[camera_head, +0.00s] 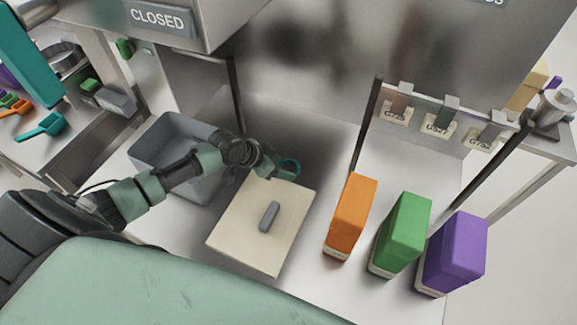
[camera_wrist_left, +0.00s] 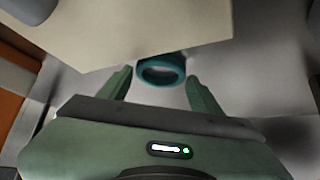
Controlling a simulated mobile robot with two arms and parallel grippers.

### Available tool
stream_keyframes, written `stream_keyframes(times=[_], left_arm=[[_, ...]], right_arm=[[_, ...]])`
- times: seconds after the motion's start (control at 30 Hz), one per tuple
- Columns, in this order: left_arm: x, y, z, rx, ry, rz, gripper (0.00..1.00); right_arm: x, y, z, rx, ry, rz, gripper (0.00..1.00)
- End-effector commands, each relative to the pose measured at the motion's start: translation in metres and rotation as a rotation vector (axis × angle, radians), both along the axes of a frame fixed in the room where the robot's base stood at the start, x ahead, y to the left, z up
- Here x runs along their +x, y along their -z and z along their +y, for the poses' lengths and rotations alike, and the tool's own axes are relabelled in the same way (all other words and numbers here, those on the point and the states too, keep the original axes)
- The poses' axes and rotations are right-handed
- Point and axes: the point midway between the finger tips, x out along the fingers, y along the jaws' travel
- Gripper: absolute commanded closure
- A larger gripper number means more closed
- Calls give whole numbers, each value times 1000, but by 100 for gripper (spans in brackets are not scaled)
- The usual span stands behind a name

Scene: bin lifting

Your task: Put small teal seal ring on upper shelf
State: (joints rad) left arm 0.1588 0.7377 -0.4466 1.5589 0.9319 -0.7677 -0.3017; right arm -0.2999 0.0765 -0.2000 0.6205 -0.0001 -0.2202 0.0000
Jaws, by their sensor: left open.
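The small teal seal ring (camera_head: 291,165) lies on the metal surface just past the far edge of the cream board. It also shows in the left wrist view (camera_wrist_left: 161,70), between and slightly beyond my fingertips. My left gripper (camera_head: 281,172) is open, with its fingers (camera_wrist_left: 158,82) on either side of the ring's near part and a gap to each. I cannot tell whether the fingertips touch the surface. My right gripper is not in view. No shelf can be surely picked out as the upper shelf.
The cream board (camera_head: 245,235) carries a grey bar (camera_head: 269,216). A grey bin (camera_head: 170,138) stands to the left, under my left arm. Orange (camera_head: 352,215), green (camera_head: 402,235) and purple (camera_head: 456,255) boxes stand at the right. Labelled tags (camera_head: 437,126) hang on a rail behind.

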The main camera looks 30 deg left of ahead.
Motion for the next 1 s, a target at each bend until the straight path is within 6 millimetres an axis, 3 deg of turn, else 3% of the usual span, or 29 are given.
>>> stream_keyframes(times=[0.13, 0.4, 0.53, 0.6, 1.0], left_arm=[[8, 11, -5, 1, 0, -1, 36], [9, 13, -5, 2, 1, -3, 38], [9, 13, -5, 3, 1, -2, 75], [9, 12, -5, 2, 1, -3, 86], [10, 1, -5, 3, 3, -5, 87]], right_arm=[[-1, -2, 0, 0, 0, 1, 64], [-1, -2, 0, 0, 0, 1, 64], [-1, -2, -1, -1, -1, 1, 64], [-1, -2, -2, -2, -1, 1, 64], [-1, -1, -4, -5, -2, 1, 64]])
